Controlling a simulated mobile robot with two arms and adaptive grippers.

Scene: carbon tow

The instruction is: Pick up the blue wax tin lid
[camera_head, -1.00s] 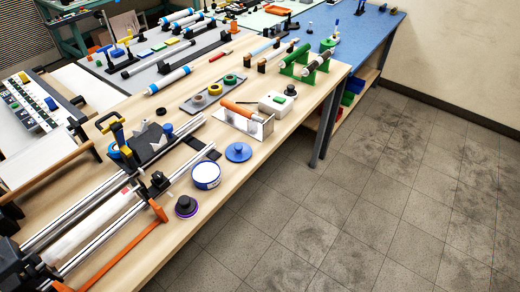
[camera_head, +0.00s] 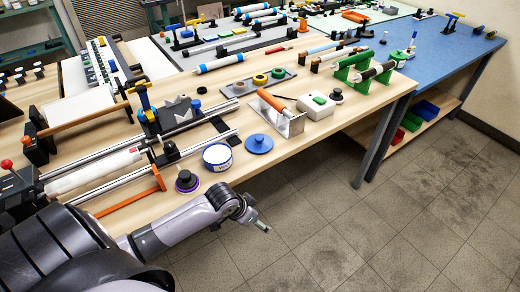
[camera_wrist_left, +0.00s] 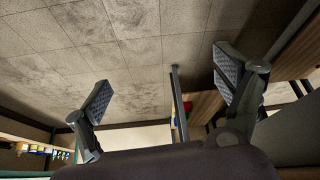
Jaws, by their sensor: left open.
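The blue wax tin lid (camera_head: 259,143) is a round blue disc with a small knob, lying flat on the wooden bench. The white and blue wax tin (camera_head: 217,157) stands just left of it. My left arm comes in from the lower left in the head view. My left gripper (camera_head: 262,226) is off the bench's front edge, over the floor, below the lid in the picture and apart from it. In the left wrist view the two fingers of my left gripper (camera_wrist_left: 162,88) are wide apart with nothing between them. My right gripper is not in view.
A black knob on a purple base (camera_head: 186,181) sits left of the tin, near the front edge. A metal bracket with an orange-handled tool (camera_head: 285,116) stands beyond the lid. Steel rails (camera_head: 190,122) lie to the left. The floor (camera_head: 340,220) before the bench is clear.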

